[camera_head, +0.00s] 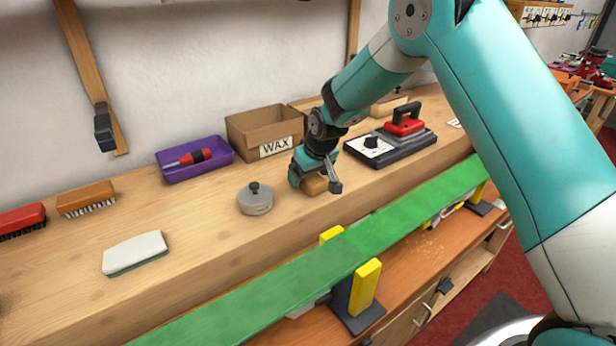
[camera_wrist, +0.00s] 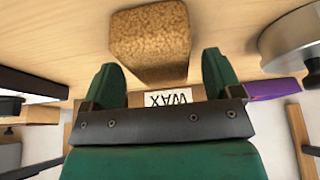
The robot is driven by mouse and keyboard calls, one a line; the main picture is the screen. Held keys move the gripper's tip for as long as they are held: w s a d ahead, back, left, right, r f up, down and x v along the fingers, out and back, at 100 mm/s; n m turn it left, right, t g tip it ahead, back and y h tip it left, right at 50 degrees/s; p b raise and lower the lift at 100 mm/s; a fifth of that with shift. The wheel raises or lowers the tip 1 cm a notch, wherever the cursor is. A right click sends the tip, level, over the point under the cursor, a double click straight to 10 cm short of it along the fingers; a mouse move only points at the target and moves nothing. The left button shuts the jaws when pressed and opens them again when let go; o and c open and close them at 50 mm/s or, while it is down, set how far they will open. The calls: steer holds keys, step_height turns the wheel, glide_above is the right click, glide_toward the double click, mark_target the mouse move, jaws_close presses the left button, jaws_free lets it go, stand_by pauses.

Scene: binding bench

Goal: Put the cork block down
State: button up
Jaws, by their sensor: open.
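The brown cork block (camera_wrist: 150,38) sits on the wooden bench top, just beyond and partly between my fingertips in the wrist view. In the head view the cork block (camera_head: 315,185) shows only in part, beneath my gripper (camera_head: 317,178), which hides the rest. In the wrist view my gripper (camera_wrist: 159,66) is open, its two green fingers spread, with a gap visible on each side of the block.
A grey lidded pot (camera_head: 255,200) stands left of my gripper. The WAX box (camera_head: 250,128) and purple tray (camera_head: 207,164) are behind it, and a red iron (camera_head: 404,124) on its base lies right. A green ski (camera_head: 390,228) runs along the bench front.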

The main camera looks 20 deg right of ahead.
steer(key=b+v, duration=0.1)
steer(key=v, duration=1)
steer(key=s+a+r+n+g+y, duration=0.1)
steer(key=s+a+r, duration=0.1)
steer(key=s, duration=0.9)
steer(key=s+a+r+n+g+y, duration=0.1)
steer(key=s+a+r+g, duration=0.1)
steer(key=s, duration=1)
steer(key=s+a+r+n+g, duration=0.1)
steer(key=s+a+r, duration=0.1)
steer(key=s, duration=0.9)
steer(key=shift+s+r+y, duration=0.3)
steer(key=shift+r+y, duration=0.05)
steer(key=shift+y, duration=0.05)
steer(key=shift+c, duration=0.5)
